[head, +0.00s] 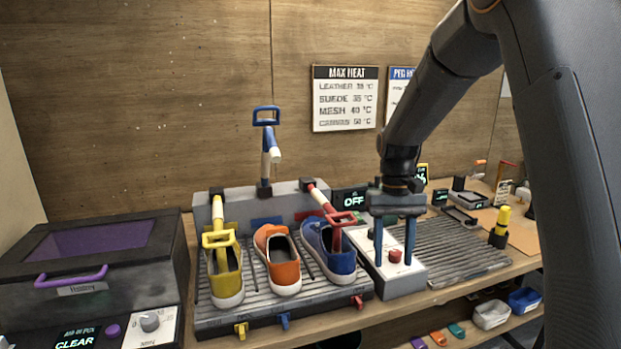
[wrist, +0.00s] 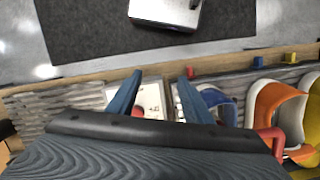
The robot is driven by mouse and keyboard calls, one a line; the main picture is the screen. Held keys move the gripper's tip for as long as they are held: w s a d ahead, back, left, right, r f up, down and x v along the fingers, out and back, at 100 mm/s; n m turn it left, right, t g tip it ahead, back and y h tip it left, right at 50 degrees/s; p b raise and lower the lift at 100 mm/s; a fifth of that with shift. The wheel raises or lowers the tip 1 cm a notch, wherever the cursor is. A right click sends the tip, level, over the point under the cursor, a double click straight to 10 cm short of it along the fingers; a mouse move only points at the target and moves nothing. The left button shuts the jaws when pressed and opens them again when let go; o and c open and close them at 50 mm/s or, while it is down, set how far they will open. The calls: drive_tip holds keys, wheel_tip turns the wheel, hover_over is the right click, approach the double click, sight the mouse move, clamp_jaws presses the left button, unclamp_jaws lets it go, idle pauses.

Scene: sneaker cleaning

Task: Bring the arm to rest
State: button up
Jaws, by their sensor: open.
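My gripper (head: 394,252) hangs pointing down from my arm, above the white control box with a red button (head: 396,257). Its two blue fingers are apart with nothing between them. In the wrist view the open fingers of my gripper (wrist: 160,85) frame part of the white box (wrist: 150,102). I cannot tell whether the fingertips touch the box.
A yellow shoe (head: 226,282), an orange shoe (head: 283,272) and a blue shoe (head: 325,262) sit on the ribbed rack left of my gripper. A red handle (head: 342,218) rises close beside it. A dark box (head: 90,262) stands far left.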

drive_tip(key=s+f+t, duration=0.1)
drive_tip(key=s+f, duration=0.1)
drive_tip(key=s, duration=0.8)
drive_tip(key=s+f+t, duration=0.2)
drive_tip(key=s+f, duration=0.1)
drive_tip(key=s, duration=0.7)
drive_tip(key=shift+d, duration=0.15)
